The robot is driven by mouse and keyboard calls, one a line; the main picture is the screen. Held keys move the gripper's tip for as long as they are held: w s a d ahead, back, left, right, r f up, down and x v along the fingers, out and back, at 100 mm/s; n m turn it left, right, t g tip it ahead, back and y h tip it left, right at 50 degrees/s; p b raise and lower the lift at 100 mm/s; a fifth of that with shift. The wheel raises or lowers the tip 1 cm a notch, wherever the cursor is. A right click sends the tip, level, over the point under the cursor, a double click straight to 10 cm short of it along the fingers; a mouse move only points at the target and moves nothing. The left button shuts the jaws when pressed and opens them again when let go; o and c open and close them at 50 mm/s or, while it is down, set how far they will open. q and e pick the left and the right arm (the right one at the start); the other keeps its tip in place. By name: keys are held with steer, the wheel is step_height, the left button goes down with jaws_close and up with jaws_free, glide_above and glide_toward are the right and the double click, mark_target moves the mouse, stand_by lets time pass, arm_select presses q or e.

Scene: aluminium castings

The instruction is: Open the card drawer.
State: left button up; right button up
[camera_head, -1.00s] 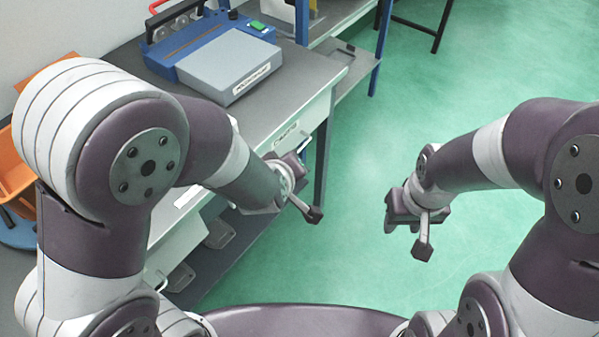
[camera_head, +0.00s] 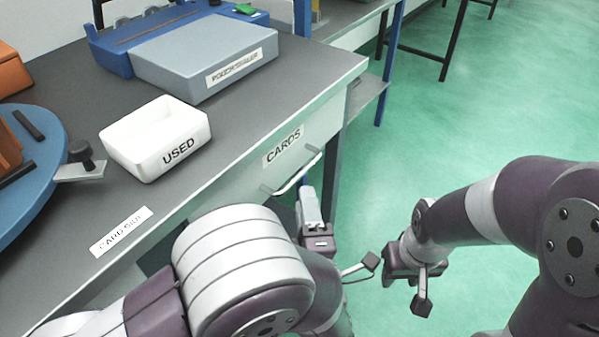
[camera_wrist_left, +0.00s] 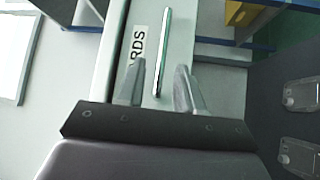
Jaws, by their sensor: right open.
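The card drawer (camera_head: 255,175) is a pale front labelled CARDS under the bench top, and looks flush with the bench. Its bar handle (camera_head: 298,174) runs along the front and also shows in the left wrist view (camera_wrist_left: 176,50). My left gripper (camera_head: 308,195) is close to the handle's near end. In the left wrist view its two fingers (camera_wrist_left: 160,82) are apart, with the handle's near end between them. I cannot tell whether they touch it. My right gripper (camera_head: 412,285) is open and empty over the floor, away from the drawer.
The bench top (camera_head: 75,85) carries a white tray marked USED (camera_head: 175,160), a grey box on a blue base (camera_head: 205,50) and a blue round stand (camera_head: 40,185). A blue bench leg (camera_head: 382,40) stands beyond the drawer. Green floor is clear to the right.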

mark_target(301, 172)
arm_select(q)
steer(key=b+x, duration=0.1)
steer(key=x, duration=0.6)
steer(key=shift+w+f, duration=0.15)
steer(key=shift+w, duration=0.25)
steer(key=shift+c, duration=0.4)
jaws_close()
